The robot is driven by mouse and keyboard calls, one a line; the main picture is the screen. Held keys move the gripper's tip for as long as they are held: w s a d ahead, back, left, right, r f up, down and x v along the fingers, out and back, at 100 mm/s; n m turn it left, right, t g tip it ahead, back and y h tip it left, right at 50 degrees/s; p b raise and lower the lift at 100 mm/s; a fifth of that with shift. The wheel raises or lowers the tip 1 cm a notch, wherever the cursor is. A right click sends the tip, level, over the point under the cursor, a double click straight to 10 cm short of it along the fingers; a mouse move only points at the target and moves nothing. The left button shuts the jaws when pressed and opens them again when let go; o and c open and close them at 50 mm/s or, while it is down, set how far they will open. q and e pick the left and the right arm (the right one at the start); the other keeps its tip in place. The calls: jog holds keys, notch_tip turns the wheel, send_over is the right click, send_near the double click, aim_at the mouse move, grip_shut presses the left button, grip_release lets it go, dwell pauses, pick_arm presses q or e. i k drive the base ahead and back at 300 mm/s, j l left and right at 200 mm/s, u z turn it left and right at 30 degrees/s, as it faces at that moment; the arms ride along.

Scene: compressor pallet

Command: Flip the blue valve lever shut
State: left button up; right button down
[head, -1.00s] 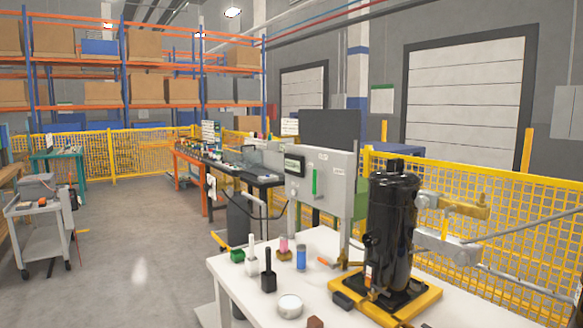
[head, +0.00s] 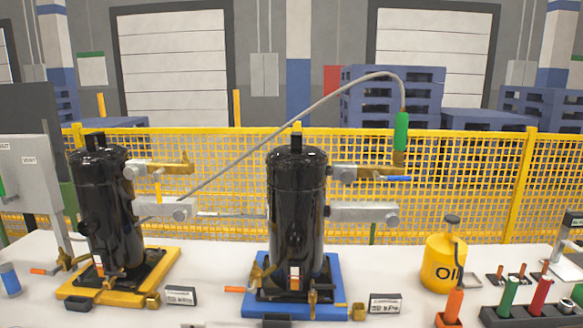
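A small blue lever (head: 397,179) sits at the right end of the brass valve (head: 370,173) on the upper side pipe of the right black compressor (head: 297,205). The lever lies about level and points right. A green hose fitting (head: 401,131) with a brass end stands upright just above the valve, on a grey hose (head: 290,118). I cannot tell whether its end is joined to the valve. The compressor stands on a blue pallet (head: 335,285). Neither of my grippers is in view.
A second black compressor (head: 104,215) stands on a yellow pallet (head: 165,268) to the left. A yellow oil can (head: 442,264) and a dark rack (head: 525,318) of coloured handles stand at right. Two display tags (head: 386,304) are on the white table. A yellow fence (head: 480,180) runs behind.

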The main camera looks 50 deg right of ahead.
aim_at(375, 174)
jog(key=l+z, duration=0.1)
jog(key=z, duration=2.2)
jog(key=k+l, duration=0.05)
jog(key=l, duration=0.05)
